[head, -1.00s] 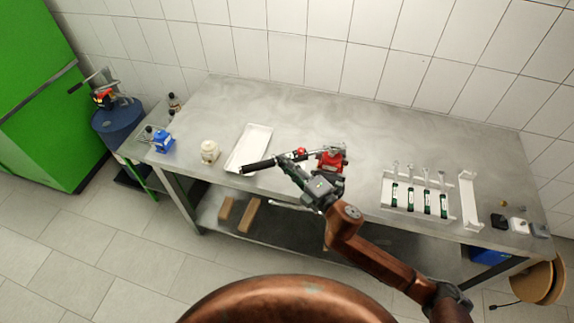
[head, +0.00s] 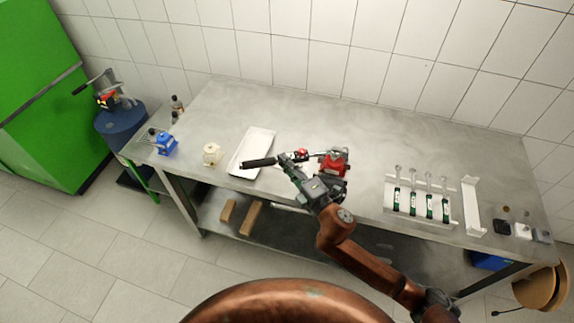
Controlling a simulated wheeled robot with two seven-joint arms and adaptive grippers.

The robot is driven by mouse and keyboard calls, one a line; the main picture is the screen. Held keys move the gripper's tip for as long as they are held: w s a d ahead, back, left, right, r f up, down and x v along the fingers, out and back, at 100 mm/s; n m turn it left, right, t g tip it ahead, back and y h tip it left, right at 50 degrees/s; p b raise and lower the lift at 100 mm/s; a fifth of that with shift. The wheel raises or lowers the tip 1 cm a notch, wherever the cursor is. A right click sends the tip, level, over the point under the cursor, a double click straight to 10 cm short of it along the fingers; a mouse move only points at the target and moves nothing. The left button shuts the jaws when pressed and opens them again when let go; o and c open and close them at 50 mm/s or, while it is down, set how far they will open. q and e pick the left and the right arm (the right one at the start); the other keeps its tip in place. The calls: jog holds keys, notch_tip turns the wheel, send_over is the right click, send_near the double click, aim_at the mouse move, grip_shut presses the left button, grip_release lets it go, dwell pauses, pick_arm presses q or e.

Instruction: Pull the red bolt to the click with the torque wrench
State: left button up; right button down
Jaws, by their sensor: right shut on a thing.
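My right gripper (head: 288,161) is shut on the torque wrench (head: 260,162), whose black handle points left over the bench, near the white tray. The wrench's far end is hidden by my gripper and arm. A red pump (head: 334,159) stands on the bench just right of my gripper. A small red part (head: 302,153) shows between the gripper and the pump; I cannot tell whether it is the red bolt or whether the wrench sits on it. My left gripper is not in view.
A white tray (head: 260,138) lies left of the pump. A rack (head: 403,213) of several green-labelled tools stands at the right, with a white holder (head: 470,205) beside it. A cream part (head: 212,153) and a blue vise-like part (head: 165,143) are at the left. The bench's back is clear.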

jog(key=shift+w+r+h, duration=0.15)
jog(key=shift+w+h, duration=0.15)
dwell(0.4)
jog(key=shift+w+a+m+t+h, duration=0.2)
jog(key=shift+w+m+t+h, duration=0.3)
jog(key=shift+w+m+h, duration=0.2)
jog(key=shift+w, duration=0.2)
jog(key=shift+w+a+m+t+h+b, duration=0.1)
jog(key=shift+w+m+t+h+b, duration=0.35)
jog(key=shift+w+h, duration=0.2)
jog(key=shift+r, duration=0.1)
jog(key=shift+w+m+h, duration=0.25)
jog(key=shift+h, duration=0.1)
jog(key=shift+w+m+t+h+b, duration=0.35)
jog(key=shift+w+m+h+b, duration=0.1)
jog(key=shift+w+h, duration=0.5)
jog(key=shift+h, duration=0.05)
